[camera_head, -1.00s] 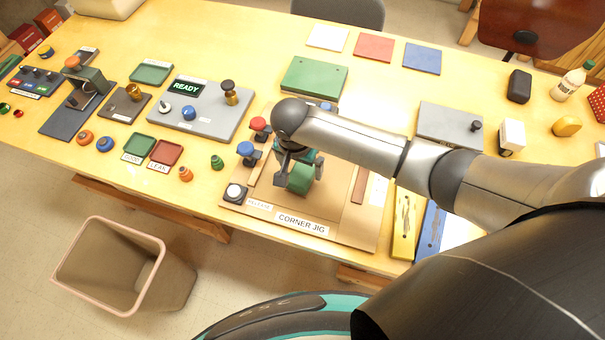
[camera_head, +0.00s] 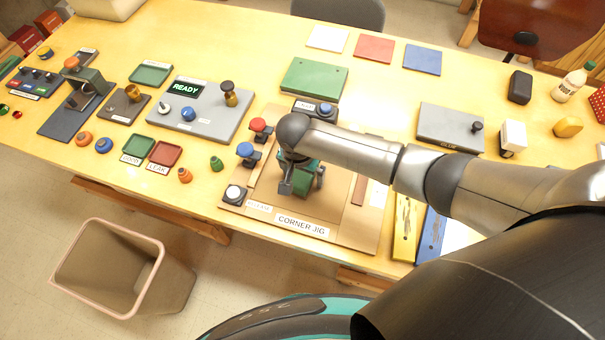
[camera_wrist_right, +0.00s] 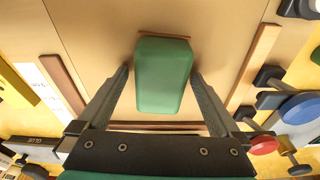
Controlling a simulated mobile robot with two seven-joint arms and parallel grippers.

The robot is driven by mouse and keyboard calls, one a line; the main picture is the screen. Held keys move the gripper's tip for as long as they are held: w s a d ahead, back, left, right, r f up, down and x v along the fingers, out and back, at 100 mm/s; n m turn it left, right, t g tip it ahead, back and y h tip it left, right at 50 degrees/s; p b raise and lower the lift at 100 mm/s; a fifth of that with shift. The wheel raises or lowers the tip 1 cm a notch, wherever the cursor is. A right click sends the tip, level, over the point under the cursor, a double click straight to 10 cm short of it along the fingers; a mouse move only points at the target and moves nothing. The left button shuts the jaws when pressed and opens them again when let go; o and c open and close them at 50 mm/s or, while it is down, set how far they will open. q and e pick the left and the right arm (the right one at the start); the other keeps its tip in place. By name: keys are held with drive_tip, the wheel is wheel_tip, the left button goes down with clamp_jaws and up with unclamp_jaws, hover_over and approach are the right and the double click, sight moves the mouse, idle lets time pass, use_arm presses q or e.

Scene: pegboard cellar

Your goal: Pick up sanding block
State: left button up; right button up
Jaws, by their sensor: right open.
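The sanding block is a green block with a brown base edge. It rests on the tan board of the corner jig (camera_head: 345,228), and in the wrist view the sanding block (camera_wrist_right: 163,80) lies between the two fingers. In the head view, part of the sanding block (camera_head: 303,184) shows under my right wrist. My right gripper (camera_wrist_right: 161,88) is open, with a finger on each side of the block and small gaps visible. In the head view, my right gripper (camera_head: 302,180) points down over the jig. My left gripper is not in view.
Red (camera_head: 258,125) and blue (camera_head: 246,150) knobbed clamps stand at the jig's left edge. A wooden strip (camera_head: 359,189) lies right of the block. A green board (camera_head: 314,79) lies behind the jig, and a grey plate (camera_head: 450,127) lies to the right.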

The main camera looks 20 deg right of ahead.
idle(0.3)
drive_tip(key=c, duration=1.4)
drive_tip(key=shift+w+r, duration=0.1)
drive_tip(key=shift+r, duration=0.1)
wheel_tip(320, 180, up, 20)
drive_tip(key=p, duration=0.3)
